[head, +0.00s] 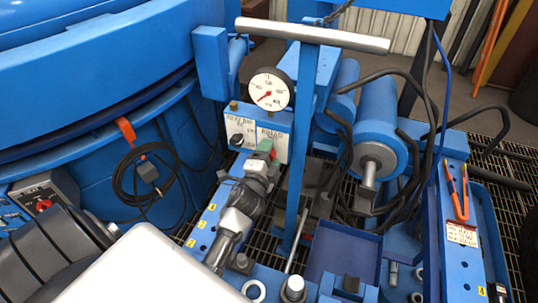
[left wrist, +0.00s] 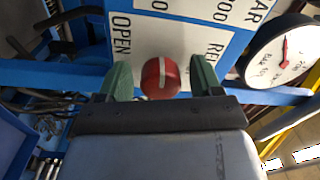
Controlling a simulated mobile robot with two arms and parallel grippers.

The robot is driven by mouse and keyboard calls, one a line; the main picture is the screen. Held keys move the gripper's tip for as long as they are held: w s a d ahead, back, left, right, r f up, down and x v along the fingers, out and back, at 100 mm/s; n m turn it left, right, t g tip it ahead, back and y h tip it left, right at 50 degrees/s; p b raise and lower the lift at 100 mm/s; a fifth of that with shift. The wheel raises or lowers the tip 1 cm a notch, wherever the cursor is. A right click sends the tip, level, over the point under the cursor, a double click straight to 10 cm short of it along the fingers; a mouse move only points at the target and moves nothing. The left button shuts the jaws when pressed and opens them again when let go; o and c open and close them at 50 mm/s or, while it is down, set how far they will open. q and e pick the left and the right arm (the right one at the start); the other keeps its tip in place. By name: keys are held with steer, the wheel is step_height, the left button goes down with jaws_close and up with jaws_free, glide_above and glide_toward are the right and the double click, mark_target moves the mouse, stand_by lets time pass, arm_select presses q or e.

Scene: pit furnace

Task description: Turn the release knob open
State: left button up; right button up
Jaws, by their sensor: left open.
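The release knob is red with a white stripe and sits on a white label plate (head: 272,139). In the left wrist view, the red knob (left wrist: 153,80) shows between the two green fingers of my left gripper (left wrist: 161,78). The gripper is open, with a narrow gap on each side of the knob. The stripe runs up and down in that view, and the word OPEN is printed to the knob's upper left. In the head view, my left gripper (head: 267,154) is at the plate and hides most of the knob. My right gripper is not in view.
A round pressure gauge (head: 270,89) with a red needle stands above the plate. A black knob (head: 237,140) is on the panel to the left. A blue post with a grey T-handle (head: 312,36) rises close to the right. Black hoses and a blue cylinder (head: 377,115) lie further right.

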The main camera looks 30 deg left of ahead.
arm_select(q)
steer(key=shift+s, duration=0.1)
steer(key=v, duration=1)
steer(key=shift+s, duration=0.3)
steer(key=shift+s+d+f, duration=0.1)
steer(key=shift+f, duration=0.05)
